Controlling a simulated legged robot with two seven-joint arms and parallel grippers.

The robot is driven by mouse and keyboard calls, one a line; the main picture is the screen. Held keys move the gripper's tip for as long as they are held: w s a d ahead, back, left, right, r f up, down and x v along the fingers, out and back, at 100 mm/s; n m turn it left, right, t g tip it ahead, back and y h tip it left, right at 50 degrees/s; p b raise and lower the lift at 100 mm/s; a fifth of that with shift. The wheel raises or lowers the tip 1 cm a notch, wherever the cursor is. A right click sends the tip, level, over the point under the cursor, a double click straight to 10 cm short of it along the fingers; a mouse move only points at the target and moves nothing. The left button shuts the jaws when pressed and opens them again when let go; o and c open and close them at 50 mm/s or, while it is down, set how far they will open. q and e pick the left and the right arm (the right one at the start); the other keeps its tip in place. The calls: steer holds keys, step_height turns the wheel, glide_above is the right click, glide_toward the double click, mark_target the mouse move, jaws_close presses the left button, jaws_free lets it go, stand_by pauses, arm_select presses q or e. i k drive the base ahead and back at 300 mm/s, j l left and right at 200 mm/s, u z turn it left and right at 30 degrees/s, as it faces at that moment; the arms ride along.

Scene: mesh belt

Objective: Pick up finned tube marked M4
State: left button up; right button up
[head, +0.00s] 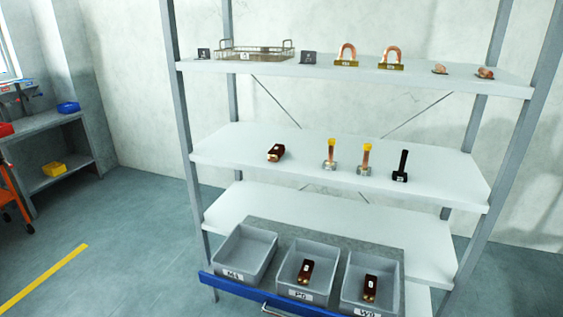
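A dark red-brown piece with copper ends (276,152), which looks like a finned tube, lies on the left part of the middle shelf (225,150). It has a small white label, too small to read. Two similar dark pieces lie in grey bins below: one in the middle bin (306,273) and one in the right bin (370,288). The left grey bin (236,245) has a label that seems to read M4, and it looks empty. Neither of my grippers is in view.
The middle shelf also holds two yellow-topped copper posts (330,153) (366,158) and a black post (402,165). The top shelf holds a wire tray (255,52), copper arches (347,54) and small parts. A blue-edged cart (285,297) carries the bins.

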mark_target(276, 152)
steer(key=i+j, duration=0.25)
steer(key=i+j+z, duration=0.15)
steer(key=i+j, duration=0.15)
steer(key=j, duration=0.15)
steer(key=i+j, duration=0.25)
steer(key=i+j+z, duration=0.15)
steer(key=j, duration=0.35)
steer(key=i+j, duration=0.3)
steer(key=j+z, duration=0.05)
